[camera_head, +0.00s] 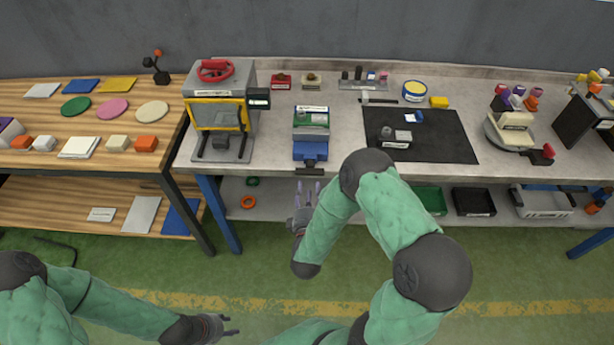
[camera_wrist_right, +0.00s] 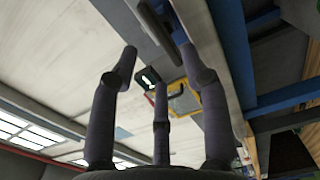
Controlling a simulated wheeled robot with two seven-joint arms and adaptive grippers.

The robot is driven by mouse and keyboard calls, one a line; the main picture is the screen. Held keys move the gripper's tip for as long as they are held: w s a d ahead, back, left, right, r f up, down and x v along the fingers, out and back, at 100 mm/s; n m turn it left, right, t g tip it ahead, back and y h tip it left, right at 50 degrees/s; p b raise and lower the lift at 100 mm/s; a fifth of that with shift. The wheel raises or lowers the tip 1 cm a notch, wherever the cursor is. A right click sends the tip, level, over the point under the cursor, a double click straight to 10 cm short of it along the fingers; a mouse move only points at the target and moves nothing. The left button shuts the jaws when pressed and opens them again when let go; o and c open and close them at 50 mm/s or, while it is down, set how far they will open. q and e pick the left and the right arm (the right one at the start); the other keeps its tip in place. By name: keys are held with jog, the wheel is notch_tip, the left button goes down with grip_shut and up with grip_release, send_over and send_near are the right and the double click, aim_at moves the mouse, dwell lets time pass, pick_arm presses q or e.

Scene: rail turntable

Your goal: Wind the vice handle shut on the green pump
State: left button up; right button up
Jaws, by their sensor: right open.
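The blue vice (camera_head: 310,150) stands at the front edge of the workbench. The green pump (camera_head: 311,118) sits at the vice, with its silvery label facing up. The dark vice handle (camera_head: 309,172) sticks out at the bench's front edge. My right gripper (camera_head: 308,187) is open and empty, just below and in front of the handle. In the right wrist view its spread fingers (camera_wrist_right: 150,75) point towards a dark bar (camera_wrist_right: 158,28) that looks like the handle, with no contact visible. My left gripper (camera_head: 232,325) is open and empty, low over the floor, away from the bench.
A grey press with a red wheel (camera_head: 215,70) and yellow frame stands left of the vice. A black mat (camera_head: 450,140) with small parts lies to the right. A lower shelf (camera_head: 285,195) runs under the bench. The green floor in front is clear.

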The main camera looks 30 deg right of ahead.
aim_at(310, 175)
jog(key=b+x, duration=0.1)
jog(key=x, duration=0.5)
jog(key=shift+w+d, duration=0.2)
jog(key=shift+w, duration=0.15)
jog(key=shift+c, duration=0.2)
grip_shut()
